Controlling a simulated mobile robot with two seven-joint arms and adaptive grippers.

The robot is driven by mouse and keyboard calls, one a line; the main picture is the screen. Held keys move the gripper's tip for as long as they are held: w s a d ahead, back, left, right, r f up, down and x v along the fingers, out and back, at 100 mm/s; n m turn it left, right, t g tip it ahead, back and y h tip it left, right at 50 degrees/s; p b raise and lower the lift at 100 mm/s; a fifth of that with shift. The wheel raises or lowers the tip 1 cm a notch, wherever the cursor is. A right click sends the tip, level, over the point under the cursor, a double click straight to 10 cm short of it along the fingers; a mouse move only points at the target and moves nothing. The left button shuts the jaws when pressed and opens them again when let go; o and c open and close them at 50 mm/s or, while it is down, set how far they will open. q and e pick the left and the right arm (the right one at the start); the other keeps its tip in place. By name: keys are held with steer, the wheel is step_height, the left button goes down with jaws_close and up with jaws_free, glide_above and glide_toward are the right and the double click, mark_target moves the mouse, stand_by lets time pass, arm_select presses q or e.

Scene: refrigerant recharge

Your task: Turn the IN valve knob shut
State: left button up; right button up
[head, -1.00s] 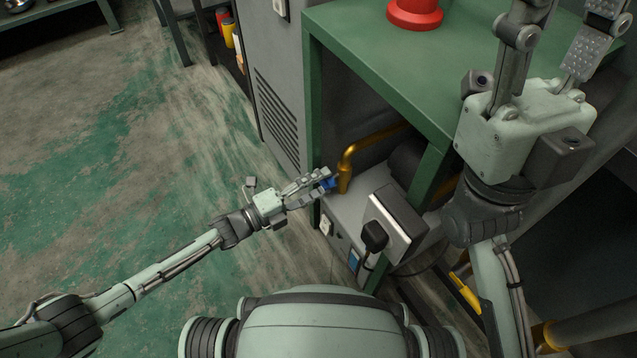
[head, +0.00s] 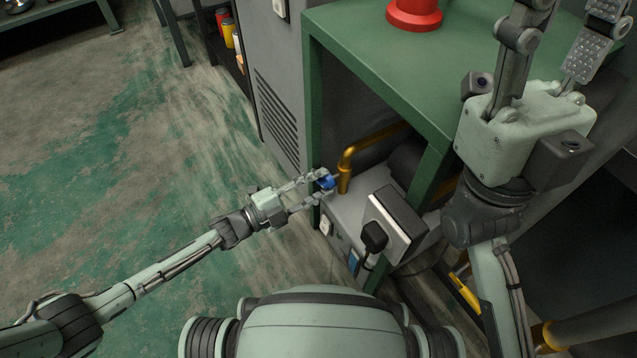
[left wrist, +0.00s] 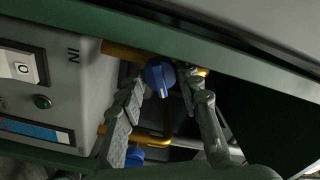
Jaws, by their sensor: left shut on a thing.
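The IN valve knob is the blue knob (left wrist: 158,74) on a brass pipe, beside the "IN" label in the left wrist view. It shows small and partly covered in the head view (head: 326,183). My left gripper (head: 322,186) reaches it from the left, under the green bench. In the left wrist view the two fingers (left wrist: 160,84) stand on either side of the knob and are shut on it. The knob's grip bar points down the picture. My right gripper (head: 560,42) is raised at the top right of the head view, empty, with its fingers spread.
A second blue knob (left wrist: 134,156) sits lower in the left wrist view. The grey machine (left wrist: 72,62) has a white switch (left wrist: 20,68). A black plug (head: 374,238) and the green bench frame (head: 312,110) are close by. Floor to the left is clear.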

arm_select(q)
steer(key=o, duration=1.1)
steer(key=shift+o, duration=0.4)
steer(key=shift+m, duration=0.3)
